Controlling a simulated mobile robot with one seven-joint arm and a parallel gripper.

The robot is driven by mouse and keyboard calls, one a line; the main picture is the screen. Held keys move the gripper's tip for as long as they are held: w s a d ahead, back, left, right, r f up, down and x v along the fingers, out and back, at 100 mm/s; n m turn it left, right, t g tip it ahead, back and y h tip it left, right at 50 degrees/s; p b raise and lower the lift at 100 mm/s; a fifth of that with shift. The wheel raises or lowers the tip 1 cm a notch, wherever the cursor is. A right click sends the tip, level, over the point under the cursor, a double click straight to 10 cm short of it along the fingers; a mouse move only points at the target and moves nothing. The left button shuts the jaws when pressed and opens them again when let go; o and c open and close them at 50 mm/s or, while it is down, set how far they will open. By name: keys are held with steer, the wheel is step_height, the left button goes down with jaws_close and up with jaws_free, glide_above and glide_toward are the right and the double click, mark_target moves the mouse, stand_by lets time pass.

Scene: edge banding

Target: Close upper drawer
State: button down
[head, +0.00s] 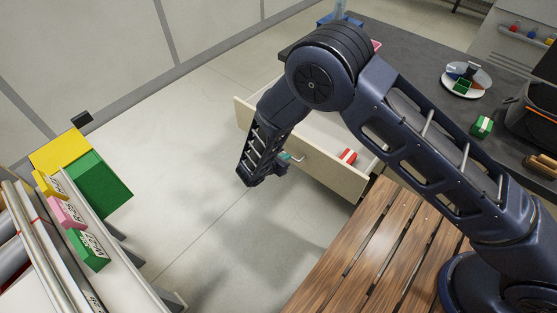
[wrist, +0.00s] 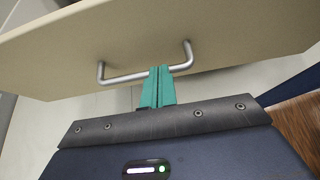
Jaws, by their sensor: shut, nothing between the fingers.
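The upper drawer stands open in the head view, with its cream front panel (head: 325,176) facing me. A red and white item (head: 348,156) lies inside it. In the wrist view the drawer front (wrist: 130,35) fills the top, with a metal bar handle (wrist: 125,77) on it. My gripper (head: 287,157) is at the drawer front. Its teal fingertips (wrist: 159,72) are together with nothing between them and overlap the handle bar in the wrist view. I cannot tell whether they touch it. My arm hides part of the drawer.
A dark worktop (head: 400,60) lies above the drawer, with a round tray (head: 467,80), a green box (head: 482,126) and a dark bag on it. A wooden slatted surface (head: 375,250) is at lower right. A rack with coloured boxes (head: 98,185) stands left. The floor between is clear.

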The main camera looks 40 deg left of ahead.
mark_target(296, 149)
steer(key=shift+w, duration=2.05)
